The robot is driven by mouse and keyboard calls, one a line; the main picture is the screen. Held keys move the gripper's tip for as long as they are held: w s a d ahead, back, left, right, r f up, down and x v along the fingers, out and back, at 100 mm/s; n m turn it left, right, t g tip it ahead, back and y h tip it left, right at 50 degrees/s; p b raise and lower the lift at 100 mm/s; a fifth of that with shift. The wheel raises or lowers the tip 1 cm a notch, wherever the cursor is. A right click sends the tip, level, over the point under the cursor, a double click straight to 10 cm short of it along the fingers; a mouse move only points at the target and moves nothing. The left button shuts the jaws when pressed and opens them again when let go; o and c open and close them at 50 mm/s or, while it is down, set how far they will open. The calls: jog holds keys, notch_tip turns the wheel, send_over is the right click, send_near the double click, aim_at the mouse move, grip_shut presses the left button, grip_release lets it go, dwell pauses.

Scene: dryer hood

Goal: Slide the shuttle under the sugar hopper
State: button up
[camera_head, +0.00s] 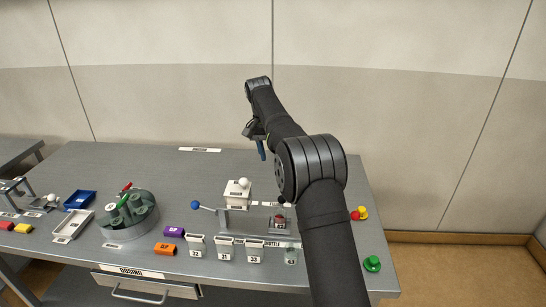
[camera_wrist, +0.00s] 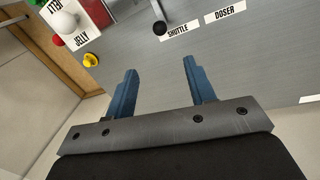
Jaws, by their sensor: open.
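A "SHUTTLE" label (camera_wrist: 178,32) lies on the table in the wrist view, with a round black knob (camera_wrist: 160,28) at its end. In the head view a low grey fixture (camera_head: 250,220) stands near the table's middle, with a dark red part (camera_head: 279,222) in it and a blue-knobbed lever (camera_head: 196,205) at its left. I cannot tell which part is the shuttle. No sugar hopper can be made out by its label. My gripper (camera_head: 260,148) hangs above the back of the table, apart from the fixture. Its blue fingers (camera_wrist: 158,75) are open and empty.
A white box with a white ball (camera_head: 237,190) stands behind the fixture. Several small labelled containers (camera_head: 225,250) stand in front. A round green-grey tray (camera_head: 130,228) is left, yellow-and-red (camera_head: 360,213) and green (camera_head: 372,263) knobs right. The table's back left is clear.

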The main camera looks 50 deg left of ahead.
jog(key=w+d+g+y, duration=0.2)
jog(key=w+d+y, duration=0.2)
jog(key=d, duration=0.2)
jog(key=x, duration=1.7)
jog(key=shift+s+d+f, duration=0.25)
jog(key=shift+s, duration=0.15)
